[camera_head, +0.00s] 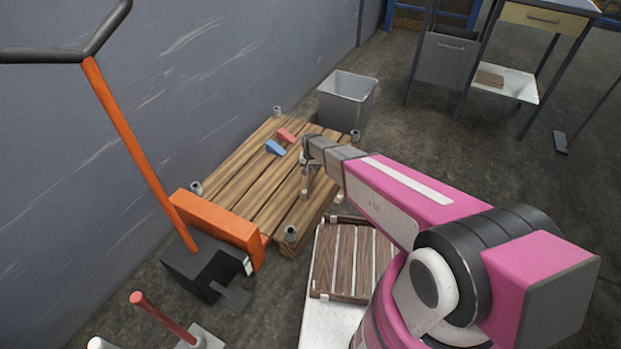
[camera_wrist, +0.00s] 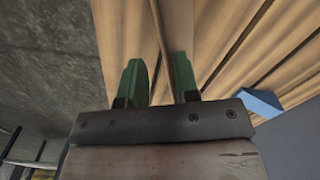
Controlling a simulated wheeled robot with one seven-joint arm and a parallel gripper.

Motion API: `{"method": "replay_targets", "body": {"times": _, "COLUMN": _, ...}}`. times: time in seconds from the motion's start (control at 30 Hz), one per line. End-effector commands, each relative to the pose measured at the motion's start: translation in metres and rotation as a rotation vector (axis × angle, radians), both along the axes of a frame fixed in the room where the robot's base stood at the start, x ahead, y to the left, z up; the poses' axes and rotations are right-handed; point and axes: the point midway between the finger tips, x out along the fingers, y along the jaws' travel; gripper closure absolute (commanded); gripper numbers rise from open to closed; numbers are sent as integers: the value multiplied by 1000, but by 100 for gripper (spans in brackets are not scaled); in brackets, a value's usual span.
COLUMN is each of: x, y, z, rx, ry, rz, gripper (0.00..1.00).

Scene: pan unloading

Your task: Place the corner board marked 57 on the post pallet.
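The post pallet (camera_head: 243,172) is a wooden slatted platform with grey posts at its corners, beside the wall. My gripper (camera_head: 307,172) is over its right side. In the wrist view, the two green fingers of my gripper (camera_wrist: 161,85) stand apart. A thin brown strip (camera_wrist: 158,30) runs down between them, close to the right finger. It may be an edge of the corner board, but no marking 57 is readable. I cannot tell whether the fingers press on it. The pallet's planks (camera_wrist: 225,35) lie beyond the fingers.
A blue wedge (camera_head: 275,147) and a red block (camera_head: 287,135) lie on the pallet; the blue one shows in the wrist view (camera_wrist: 262,103). A grey bin (camera_head: 347,100) stands behind. An orange-handled truck (camera_head: 215,226) stands at front left. A slatted wooden crate (camera_head: 345,262) is in front.

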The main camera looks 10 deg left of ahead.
Motion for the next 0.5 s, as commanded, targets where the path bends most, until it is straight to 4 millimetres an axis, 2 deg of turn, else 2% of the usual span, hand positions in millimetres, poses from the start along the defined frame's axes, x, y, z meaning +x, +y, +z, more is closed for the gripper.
{"method": "replay_targets", "body": {"times": 0.03, "x": -1, "y": -1, "z": 12, "rx": 1, "ry": -1, "rz": 0, "gripper": 71}}
{"method": "replay_targets", "body": {"times": 0.2, "x": 0, "y": 0, "z": 35, "rx": 0, "ry": -1, "rz": 0, "gripper": 71}}
{"method": "replay_targets", "body": {"times": 0.5, "x": 0, "y": -1, "z": 48, "rx": 0, "ry": 0, "rz": 0, "gripper": 71}}
